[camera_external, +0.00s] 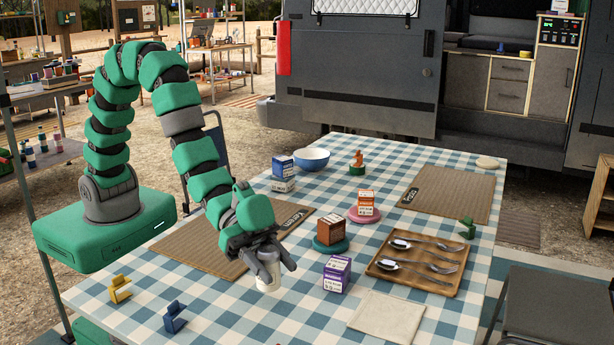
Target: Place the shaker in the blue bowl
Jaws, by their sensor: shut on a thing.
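My gripper (271,262) is shut on a small white shaker (268,281) near the front left of the table. The gripper covers the shaker's upper part. I cannot tell whether the shaker touches the tabletop. The blue bowl (312,161) stands upright at the back of the table, farther away and a little to the right of my gripper. It is blue outside with a pale inside.
Blue-and-white boxes (283,172) stand just left of the bowl. A purple box (336,275), a brown box (330,230) on a teal disc and an orange box (365,203) on a pink disc stand to the right. A cutlery tray (385,275) lies farther right.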

